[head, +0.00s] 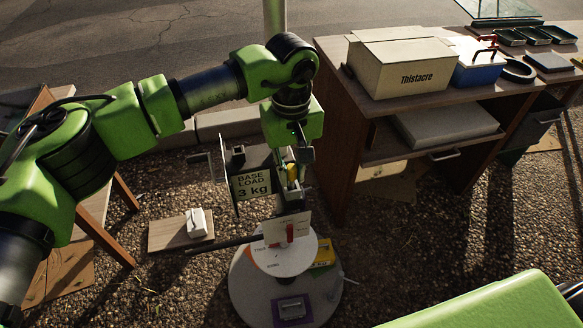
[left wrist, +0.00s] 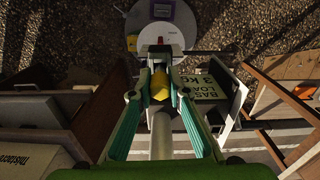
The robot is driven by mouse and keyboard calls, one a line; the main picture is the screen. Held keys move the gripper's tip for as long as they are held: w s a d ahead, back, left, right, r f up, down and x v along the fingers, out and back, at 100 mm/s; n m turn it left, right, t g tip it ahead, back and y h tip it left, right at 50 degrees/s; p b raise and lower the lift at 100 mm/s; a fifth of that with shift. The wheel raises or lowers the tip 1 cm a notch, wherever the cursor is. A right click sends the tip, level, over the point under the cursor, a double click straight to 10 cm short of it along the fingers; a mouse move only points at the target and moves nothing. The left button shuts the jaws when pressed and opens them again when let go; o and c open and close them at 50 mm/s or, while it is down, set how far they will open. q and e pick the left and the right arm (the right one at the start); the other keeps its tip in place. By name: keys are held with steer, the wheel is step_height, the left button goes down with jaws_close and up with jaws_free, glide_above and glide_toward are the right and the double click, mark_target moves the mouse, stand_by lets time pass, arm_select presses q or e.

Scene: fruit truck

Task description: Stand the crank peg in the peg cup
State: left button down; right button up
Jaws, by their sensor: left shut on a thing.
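My left gripper (head: 292,176) points down above the round stand, with its fingers shut on a yellow piece (head: 292,172). The yellow piece also shows between the fingertips in the left wrist view (left wrist: 158,88). It may be the crank peg, but its full shape is hidden by the fingers. Below it is a white disc (head: 276,262) with small lettering and a red part (head: 290,232) in front of an upright white plate. A purple-framed square piece (head: 292,308) lies on the round base (head: 250,300). I cannot tell which part is the peg cup.
A "BASE LOAD 3 kg" box (head: 252,184) stands close left of the gripper. A dark rod (head: 215,246) sticks out left of the disc. A wooden desk (head: 345,130) with a carton (head: 405,68) is at right. Gravel at lower left is mostly clear.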

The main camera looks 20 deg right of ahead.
mark_target(291, 167)
arm_select(q)
steer(key=shift+f, duration=0.55)
steer(key=c, duration=1.8)
jaws_free()
steer(key=shift+c, duration=0.2)
step_height(291, 167, up, 12)
steer(key=shift+f, duration=0.1)
